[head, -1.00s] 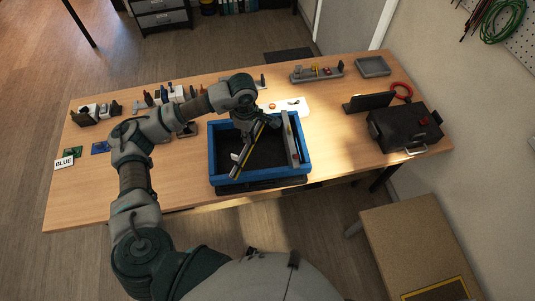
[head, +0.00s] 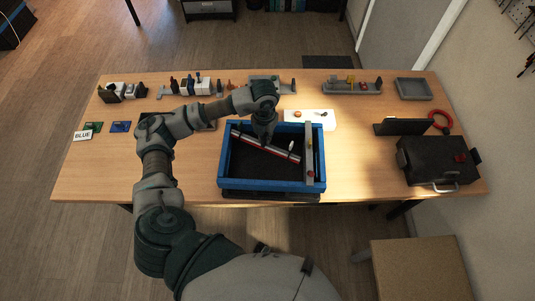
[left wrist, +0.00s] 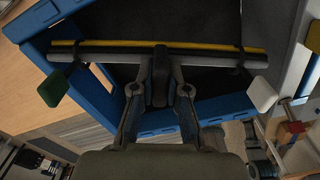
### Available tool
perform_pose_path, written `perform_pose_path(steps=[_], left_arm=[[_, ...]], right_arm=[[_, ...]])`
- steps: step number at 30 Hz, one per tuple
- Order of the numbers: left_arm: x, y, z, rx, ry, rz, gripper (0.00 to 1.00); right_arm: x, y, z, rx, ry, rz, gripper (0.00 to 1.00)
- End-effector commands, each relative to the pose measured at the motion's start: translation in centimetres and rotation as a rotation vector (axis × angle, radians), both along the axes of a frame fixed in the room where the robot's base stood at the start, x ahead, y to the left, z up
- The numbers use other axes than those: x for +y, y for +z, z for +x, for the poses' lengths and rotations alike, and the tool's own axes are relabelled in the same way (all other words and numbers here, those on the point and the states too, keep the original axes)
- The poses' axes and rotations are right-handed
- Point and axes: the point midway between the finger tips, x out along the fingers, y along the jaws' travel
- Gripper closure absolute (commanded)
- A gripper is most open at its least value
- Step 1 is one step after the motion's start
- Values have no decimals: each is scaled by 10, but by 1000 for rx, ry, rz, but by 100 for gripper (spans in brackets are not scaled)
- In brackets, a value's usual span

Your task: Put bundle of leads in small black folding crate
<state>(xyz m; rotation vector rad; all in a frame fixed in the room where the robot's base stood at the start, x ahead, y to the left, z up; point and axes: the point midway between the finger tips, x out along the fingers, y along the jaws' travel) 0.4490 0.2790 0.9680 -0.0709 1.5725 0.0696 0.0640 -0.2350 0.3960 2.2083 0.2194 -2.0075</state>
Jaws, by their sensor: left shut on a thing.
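The bundle of leads (head: 258,144) is a long, straight, thin bundle with red, white and dark strands in the head view. In the left wrist view the bundle (left wrist: 200,53) shows yellow, black and grey strands, dark ties, and a green and a white end tag. My left gripper (head: 265,140) is shut on its middle; the fingers also show in the left wrist view (left wrist: 160,85). The bundle lies slantwise within the outline of a blue-walled crate (head: 270,186) with a black floor. I cannot tell whether it touches the crate. My right gripper is out of view.
A grey bar (head: 309,155) lies along the crate's right side. A black case (head: 430,160) with a handle, a dark upright panel (head: 402,127) and a red ring (head: 440,119) stand at the right. A grey tray (head: 413,89) is behind. Small parts line the back edge.

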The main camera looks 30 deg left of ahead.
Motion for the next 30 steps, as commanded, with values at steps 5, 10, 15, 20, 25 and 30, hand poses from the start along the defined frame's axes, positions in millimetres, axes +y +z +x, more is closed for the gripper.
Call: perform_pose_path(steps=[5,10,15,20,25,30], left_arm=[[0,-40,0,1,-1,0,100],[-1,-55,0,-1,-1,1,100],[-2,-84,0,1,-1,2,100],[-1,-103,0,-1,-2,0,100],[0,-105,1,-3,-2,-1,100],[0,-107,1,-2,-2,-1,100]], right_arm=[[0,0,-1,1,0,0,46],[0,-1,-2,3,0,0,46],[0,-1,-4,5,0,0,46],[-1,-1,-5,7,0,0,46],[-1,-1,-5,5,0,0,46],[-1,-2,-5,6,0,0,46]])
